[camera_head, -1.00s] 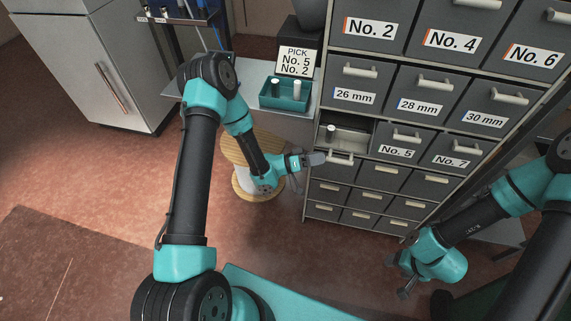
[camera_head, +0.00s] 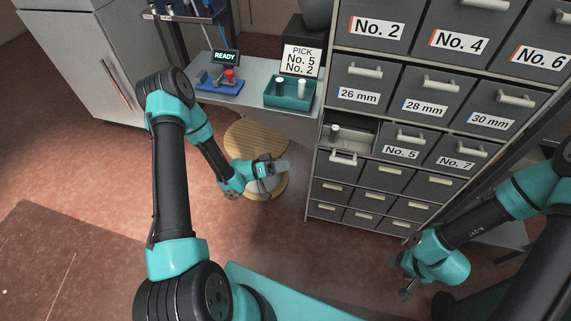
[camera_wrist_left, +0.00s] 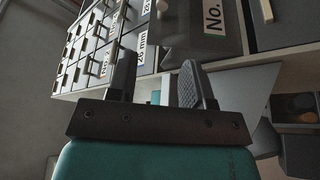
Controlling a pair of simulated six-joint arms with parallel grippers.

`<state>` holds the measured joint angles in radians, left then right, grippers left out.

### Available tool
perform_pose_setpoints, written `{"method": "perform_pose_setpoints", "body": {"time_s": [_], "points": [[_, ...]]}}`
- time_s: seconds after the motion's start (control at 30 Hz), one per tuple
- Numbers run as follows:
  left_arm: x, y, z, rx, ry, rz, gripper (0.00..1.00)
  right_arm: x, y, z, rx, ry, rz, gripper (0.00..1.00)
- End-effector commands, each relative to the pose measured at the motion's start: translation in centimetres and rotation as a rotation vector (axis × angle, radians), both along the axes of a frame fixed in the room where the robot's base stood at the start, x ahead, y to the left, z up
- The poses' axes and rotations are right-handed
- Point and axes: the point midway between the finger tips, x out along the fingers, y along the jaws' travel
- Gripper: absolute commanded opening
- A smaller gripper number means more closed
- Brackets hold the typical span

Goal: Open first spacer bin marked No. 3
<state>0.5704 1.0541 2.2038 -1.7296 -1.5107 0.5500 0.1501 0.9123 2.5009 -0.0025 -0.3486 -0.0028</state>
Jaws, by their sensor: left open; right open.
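The grey cabinet (camera_head: 313,190) has one pulled-out drawer (camera_head: 362,138), left of the No. 5 bin (camera_head: 400,147) and below the 26 mm drawer (camera_head: 357,82). My right gripper (camera_head: 402,281) is open, low before the cabinet.
A green tray (camera_head: 288,103) with a dark and a white cylinder stands on the side bench (camera_head: 240,110). A wooden spool (camera_head: 245,136) stands below.

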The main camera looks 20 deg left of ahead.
Motion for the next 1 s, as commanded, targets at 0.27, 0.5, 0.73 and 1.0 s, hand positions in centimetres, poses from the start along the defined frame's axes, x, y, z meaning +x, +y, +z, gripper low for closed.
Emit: {"method": "perform_pose_setpoints", "body": {"time_s": [0.27,0.5,0.73,1.0], "points": [[0.0,0.0,0.0,0.0,0.0,0.0,0.46,0.0,0.0,0.0,0.0,0.0,0.0,0.6],[0.3,-0.2,-0.2,0.02,0.009,0.014,0.46,0.0,0.0,0.0,0.0,0.0,0.0,0.6],[1.8,-1.1,-2.4,0.191,0.092,0.12,0.46,0.0,0.0,0.0,0.0,0.0,0.0,0.6],[1.7,-1.2,-6.8,0.519,0.304,0.259,0.46,0.0,0.0,0.0,0.0,0.0,0.0,0.6]]}}
